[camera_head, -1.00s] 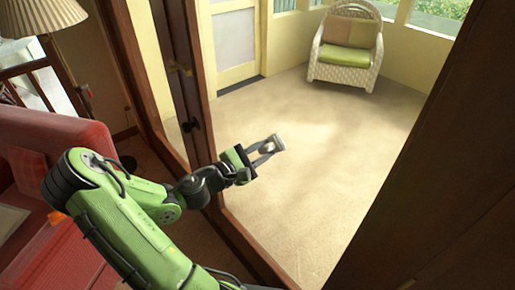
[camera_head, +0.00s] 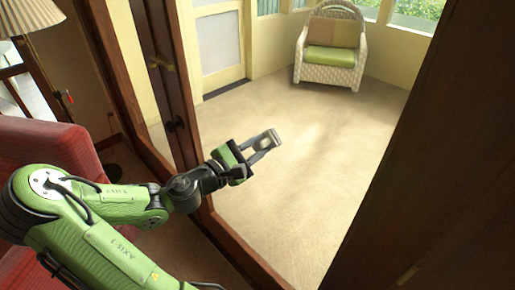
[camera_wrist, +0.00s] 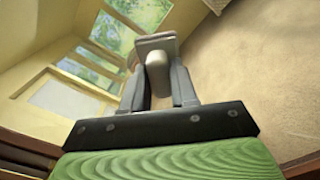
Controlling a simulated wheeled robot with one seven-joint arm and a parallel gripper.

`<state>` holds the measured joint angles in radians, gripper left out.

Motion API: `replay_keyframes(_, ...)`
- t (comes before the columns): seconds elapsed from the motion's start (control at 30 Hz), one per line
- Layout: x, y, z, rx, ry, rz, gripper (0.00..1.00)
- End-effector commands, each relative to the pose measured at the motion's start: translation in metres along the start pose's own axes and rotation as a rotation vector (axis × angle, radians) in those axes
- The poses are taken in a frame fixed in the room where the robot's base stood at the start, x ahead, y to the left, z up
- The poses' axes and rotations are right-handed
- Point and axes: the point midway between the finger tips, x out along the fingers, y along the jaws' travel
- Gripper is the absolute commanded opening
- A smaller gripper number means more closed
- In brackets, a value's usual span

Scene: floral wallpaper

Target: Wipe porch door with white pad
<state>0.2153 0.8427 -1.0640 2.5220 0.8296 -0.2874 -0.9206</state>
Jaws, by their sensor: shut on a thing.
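My gripper (camera_head: 258,149) is shut on the white pad (camera_head: 270,139), which looks pale grey here. In the wrist view the pad (camera_wrist: 156,43) is a flat plate beyond the fingertips, with its light, rounded grip (camera_wrist: 158,75) between the two fingers. The dark wood-framed porch door (camera_head: 160,75) stands left of my gripper in the head view, with a dark handle (camera_head: 175,125). The pad shows against the porch floor beyond the frame. I cannot tell whether it touches a glass pane.
A wicker armchair (camera_head: 329,57) with a green cushion stands on the porch. A pale yellow door (camera_head: 218,45) is at the back. A red sofa (camera_head: 50,150) and a lamp (camera_head: 30,17) are at the left. A dark wood post (camera_head: 425,150) fills the right side.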

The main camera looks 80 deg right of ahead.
Motion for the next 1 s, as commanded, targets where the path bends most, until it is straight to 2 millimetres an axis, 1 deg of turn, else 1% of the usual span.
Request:
replay_keyframes(0.03, 0.001, 0.006, -0.002, 0.000, -0.001, 0.002, 0.03)
replay_keyframes(0.2, 0.002, 0.019, -0.014, 0.000, 0.001, 0.003, 0.03)
replay_keyframes(0.4, 0.002, 0.025, -0.021, 0.001, 0.002, 0.002, 0.03)
replay_keyframes(0.67, 0.001, 0.045, -0.037, 0.002, 0.002, 0.004, 0.03)
replay_keyframes(0.87, 0.000, 0.050, -0.045, 0.001, 0.002, 0.002, 0.03)
replay_keyframes(1.0, 0.000, 0.061, -0.052, 0.001, 0.002, 0.004, 0.03)
